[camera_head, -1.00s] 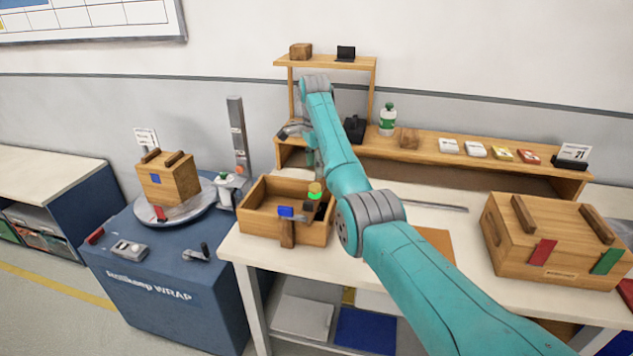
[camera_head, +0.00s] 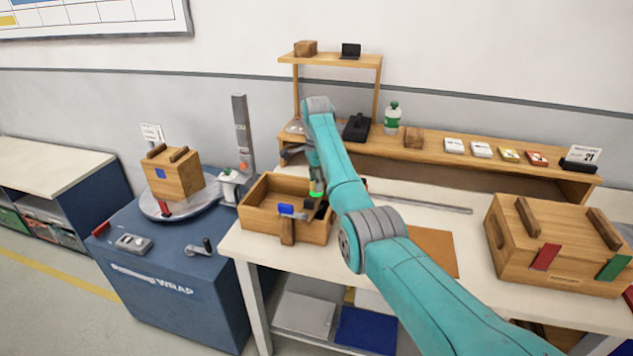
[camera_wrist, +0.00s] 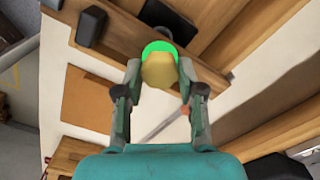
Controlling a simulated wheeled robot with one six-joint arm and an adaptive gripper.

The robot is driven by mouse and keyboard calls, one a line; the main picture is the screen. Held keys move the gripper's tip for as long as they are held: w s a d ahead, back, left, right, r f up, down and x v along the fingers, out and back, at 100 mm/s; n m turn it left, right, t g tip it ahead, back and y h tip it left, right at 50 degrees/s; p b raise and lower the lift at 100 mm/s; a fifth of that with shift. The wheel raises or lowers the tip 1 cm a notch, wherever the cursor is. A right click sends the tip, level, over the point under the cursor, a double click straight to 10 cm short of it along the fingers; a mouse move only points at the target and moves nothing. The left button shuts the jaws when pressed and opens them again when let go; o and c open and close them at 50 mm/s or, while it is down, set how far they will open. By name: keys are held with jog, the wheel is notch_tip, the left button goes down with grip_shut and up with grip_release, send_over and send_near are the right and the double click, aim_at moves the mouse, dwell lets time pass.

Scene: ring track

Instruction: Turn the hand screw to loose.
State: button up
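The hand screw appears to be the tan, faceted knob (camera_wrist: 159,72) with a bright green ring at its base, seen in the wrist view. In the head view only a bit of its green ring (camera_head: 316,194) shows, at the right side of the open wooden box (camera_head: 262,222); the gripper hides the rest. My gripper (camera_wrist: 160,78) points down over the knob. Its two fingers are spread, one on each side of it. I cannot tell whether they touch it. In the head view my gripper (camera_head: 315,184) is just above the box's right side.
A larger wooden crate (camera_head: 555,255) stands at the right of the bench. A blue wrapping machine (camera_head: 165,280) with a turntable stands left. A shelf (camera_head: 440,155) runs behind.

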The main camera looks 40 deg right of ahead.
jog(key=shift+c, duration=0.9)
jog(key=shift+n, duration=0.3)
